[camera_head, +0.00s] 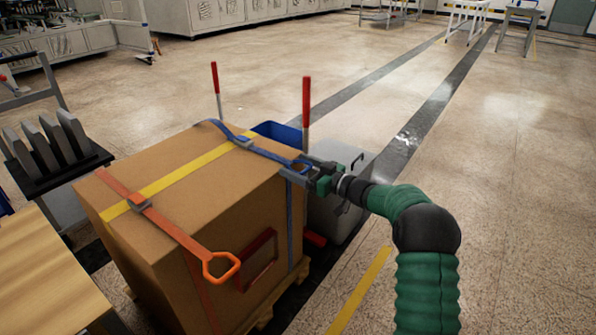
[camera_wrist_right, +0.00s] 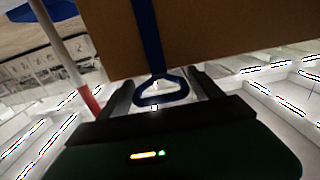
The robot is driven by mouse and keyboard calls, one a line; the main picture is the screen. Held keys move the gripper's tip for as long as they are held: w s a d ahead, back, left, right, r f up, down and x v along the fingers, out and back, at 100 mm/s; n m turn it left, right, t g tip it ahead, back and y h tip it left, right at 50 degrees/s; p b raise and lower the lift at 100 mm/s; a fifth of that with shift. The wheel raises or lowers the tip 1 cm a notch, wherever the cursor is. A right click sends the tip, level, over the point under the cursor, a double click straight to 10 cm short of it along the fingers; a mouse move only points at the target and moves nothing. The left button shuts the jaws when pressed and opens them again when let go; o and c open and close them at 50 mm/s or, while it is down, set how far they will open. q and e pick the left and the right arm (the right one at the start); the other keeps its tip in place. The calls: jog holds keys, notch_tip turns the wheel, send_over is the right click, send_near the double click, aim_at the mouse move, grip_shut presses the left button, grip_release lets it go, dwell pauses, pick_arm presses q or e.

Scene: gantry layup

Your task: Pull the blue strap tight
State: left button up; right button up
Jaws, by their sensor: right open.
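A large brown cardboard box (camera_head: 190,180) stands on a wooden pallet. The blue strap (camera_head: 262,151) crosses the box's far right part of the top, through a grey buckle (camera_head: 243,141), and a strip also runs down the side. Its blue pull loop (camera_head: 303,164) is at the right top edge, partly hidden by my right gripper (camera_head: 312,175). In the right wrist view, the triangular blue loop (camera_wrist_right: 161,91) hangs from the strap between the two fingers of my right gripper (camera_wrist_right: 162,90). The fingers are open, on either side of it. My left gripper is out of view.
An orange strap with an orange handle (camera_head: 221,266) and a yellow band (camera_head: 175,180) also cross the box. Two red-topped posts (camera_head: 306,100) (camera_head: 215,78) stand behind it. A grey bin (camera_head: 340,215) and blue bin (camera_head: 275,131) are close by. Floor at right is clear.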

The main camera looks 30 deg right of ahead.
jog(key=shift+d, duration=0.1)
jog(key=shift+c, duration=0.3)
grip_shut()
jog(key=p+v, duration=0.2)
jog(key=v, duration=0.1)
jog(key=p+v, duration=0.3)
jog(key=v, duration=0.1)
jog(key=shift+s+r, duration=0.1)
jog(key=shift+r, duration=0.15)
jog(key=shift+s+d+f, duration=0.2)
jog(key=shift+s+f, duration=0.1)
jog(key=shift+s, duration=0.1)
jog(key=shift+c, duration=0.4)
grip_release()
jog(key=shift+o, duration=0.7)
jog(key=shift+s, duration=0.1)
